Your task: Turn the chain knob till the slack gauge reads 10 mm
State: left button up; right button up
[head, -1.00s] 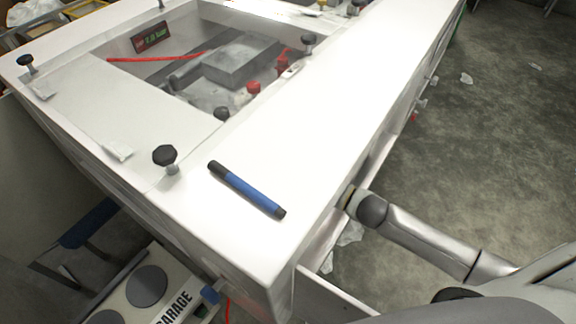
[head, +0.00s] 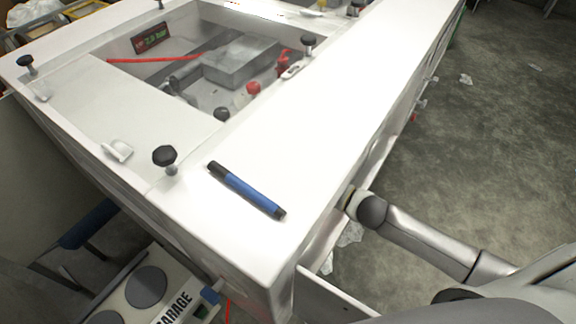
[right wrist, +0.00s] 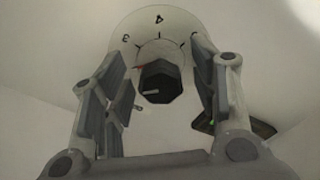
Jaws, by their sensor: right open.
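A black faceted knob (right wrist: 160,84) stands in front of a pale round dial (right wrist: 160,22) with black numerals, among them 3 and 4, in the right wrist view. My right gripper (right wrist: 161,102) is open, with one finger on each side of the knob. A gap shows between the knob and each finger. In the head view my right arm reaches the side of the white bench, and its gripper is hidden there. A small dark display (head: 151,38) with red and green characters, likely the slack gauge, is at the far left; its digits are too small to read surely. My left gripper is not in view.
A blue marker (head: 246,190) lies on the white bench top (head: 310,120). Several black knobs, one of them at the near corner (head: 164,156), stand around a recessed bay with a grey block (head: 240,60) and red parts.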

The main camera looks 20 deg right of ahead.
jog(key=v, duration=1.2)
dwell(0.6)
